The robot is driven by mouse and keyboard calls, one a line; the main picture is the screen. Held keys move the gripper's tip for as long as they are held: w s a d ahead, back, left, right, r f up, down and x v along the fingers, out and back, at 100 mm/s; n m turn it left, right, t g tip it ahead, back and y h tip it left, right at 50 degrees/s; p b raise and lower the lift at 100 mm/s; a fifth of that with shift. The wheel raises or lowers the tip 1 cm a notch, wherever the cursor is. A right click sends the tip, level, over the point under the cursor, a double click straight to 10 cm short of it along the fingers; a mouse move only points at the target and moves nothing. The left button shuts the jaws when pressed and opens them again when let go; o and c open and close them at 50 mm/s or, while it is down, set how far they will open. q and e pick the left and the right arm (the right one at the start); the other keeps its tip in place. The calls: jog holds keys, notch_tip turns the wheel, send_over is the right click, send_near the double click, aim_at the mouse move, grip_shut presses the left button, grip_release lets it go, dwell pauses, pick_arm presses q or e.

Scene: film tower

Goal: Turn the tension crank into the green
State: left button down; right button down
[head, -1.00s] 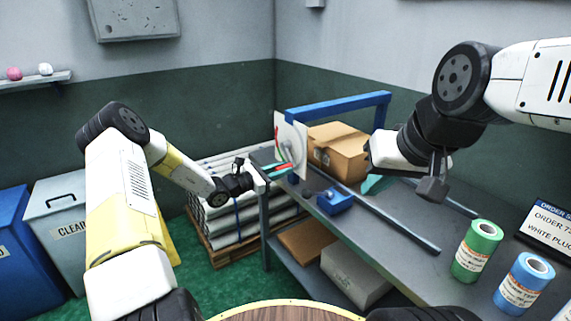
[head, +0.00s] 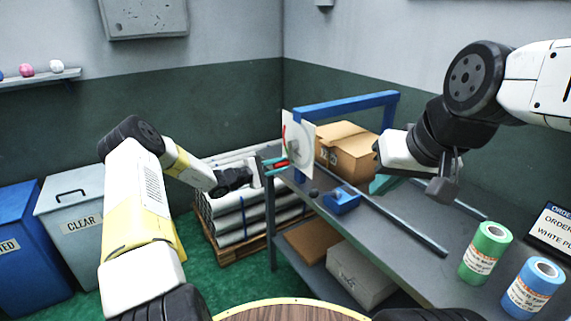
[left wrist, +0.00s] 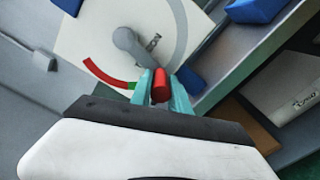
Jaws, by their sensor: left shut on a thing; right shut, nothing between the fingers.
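The tension crank stands at the far end of the bench. Its white dial plate (head: 306,133) faces left, with a red arc on it. In the left wrist view the grey crank arm (left wrist: 131,44) reaches toward my gripper, and the red arc (left wrist: 106,74) ends in a small green mark (left wrist: 131,86) close to the fingers. My left gripper (head: 277,165) is shut on the red crank handle (left wrist: 160,86), its teal fingers on either side. My right gripper (head: 378,186) is shut and empty over the bench, partly hidden by its wrist.
A blue frame (head: 345,103) rises over the bench (head: 400,225), with a cardboard box (head: 348,155) behind. A blue block (head: 341,201) and a long rail (head: 405,226) lie nearby. Green (head: 486,252) and blue (head: 532,286) rolls stand near right. Wrapped rolls are stacked on a pallet (head: 240,246).

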pick_arm(q)
jog(key=shift+w+a+r+m, duration=0.2)
jog(key=shift+w+a+m, duration=0.15)
jog(key=shift+m, duration=0.45)
jog(key=shift+w+a+r+m, duration=0.3)
jog(key=shift+w+m, duration=0.2)
jog(key=shift+m, duration=0.3)
jog(key=shift+w+a+r+m, duration=0.15)
jog(key=shift+w+a+m, duration=0.2)
jog(key=shift+m, duration=0.45)
jog(key=shift+w, duration=0.1)
jog(key=c, duration=1.3)
grip_release()
jog(key=shift+o, duration=0.2)
jog(key=v, duration=0.7)
jog(key=shift+s+a, duration=0.25)
jog(key=shift+a, duration=0.05)
